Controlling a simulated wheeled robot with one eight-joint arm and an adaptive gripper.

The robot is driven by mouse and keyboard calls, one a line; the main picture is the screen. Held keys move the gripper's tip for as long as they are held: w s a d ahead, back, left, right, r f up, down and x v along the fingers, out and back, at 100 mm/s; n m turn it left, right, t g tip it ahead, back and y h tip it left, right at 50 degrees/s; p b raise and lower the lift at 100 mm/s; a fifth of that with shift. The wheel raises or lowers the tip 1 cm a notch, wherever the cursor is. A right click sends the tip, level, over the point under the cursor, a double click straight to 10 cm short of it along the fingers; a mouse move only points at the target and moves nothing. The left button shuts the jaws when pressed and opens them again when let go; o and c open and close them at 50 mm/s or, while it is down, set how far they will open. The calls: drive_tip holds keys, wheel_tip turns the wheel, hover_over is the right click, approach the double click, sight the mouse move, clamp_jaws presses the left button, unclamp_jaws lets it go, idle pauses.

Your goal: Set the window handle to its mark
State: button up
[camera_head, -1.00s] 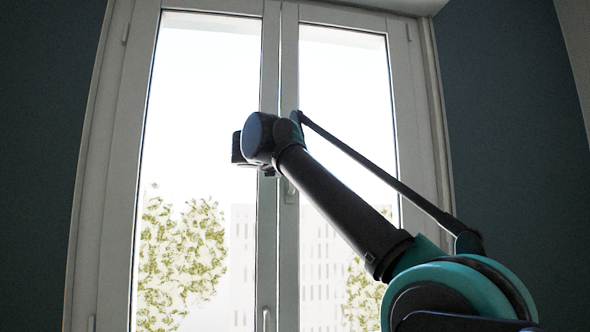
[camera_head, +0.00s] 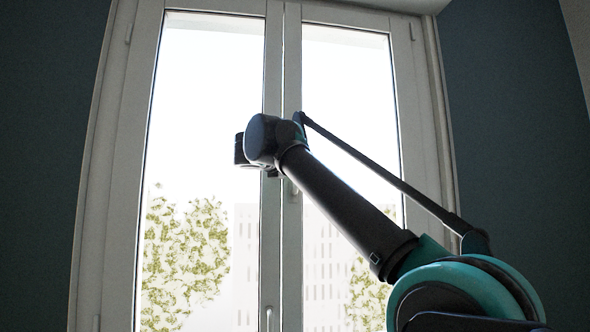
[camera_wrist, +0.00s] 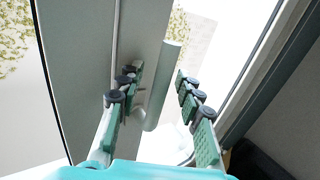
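The window handle (camera_wrist: 163,85) is a pale grey lever in the wrist view, running up and slightly right from its mount on the frame. My gripper (camera_wrist: 158,73) has one green-padded finger on each side of the lever. The fingers are apart, with visible gaps to the lever, so it is open around the handle and not clamped. In the head view, part of a handle (camera_head: 293,189) shows beside my arm, mostly covered by it. My fingers are hidden behind the wrist there. I cannot make out any mark.
The tall double window (camera_head: 272,230) has pale frames and bright glass. Another small handle (camera_head: 268,318) shows low on the middle frame. Dark walls (camera_head: 515,110) stand on both sides. A tree and a building show outside.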

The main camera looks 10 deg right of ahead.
drive_tip(key=v, duration=1.2)
drive_tip(key=shift+f, duration=0.15)
drive_tip(key=w+d+f+m+g+y, duration=0.1)
drive_tip(key=d+f+m+g, duration=0.3)
drive_tip(key=f, duration=1)
drive_tip(key=w+d+f+m+g+y, duration=0.15)
drive_tip(key=f+m, duration=0.35)
drive_tip(key=f, duration=1)
drive_tip(key=d+f+m+g, duration=0.3)
drive_tip(key=d+f+m, duration=0.15)
drive_tip(key=f, duration=0.95)
drive_tip(key=s+f+m+y, duration=0.2)
drive_tip(key=s+f+m, duration=0.3)
drive_tip(key=f, duration=0.7)
drive_tip(key=s+f+m+g+y, duration=0.1)
drive_tip(key=s+f+m+y, duration=0.2)
drive_tip(key=f, duration=0.8)
drive_tip(key=s+f+m+g+y, duration=0.1)
drive_tip(key=s+f+m+y, duration=0.1)
drive_tip(key=s+f+m, duration=0.6)
drive_tip(key=s+f, duration=0.3)
drive_tip(key=f, duration=0.1)
drive_tip(key=shift+d+f, duration=0.2)
drive_tip(key=shift+f, duration=0.2)
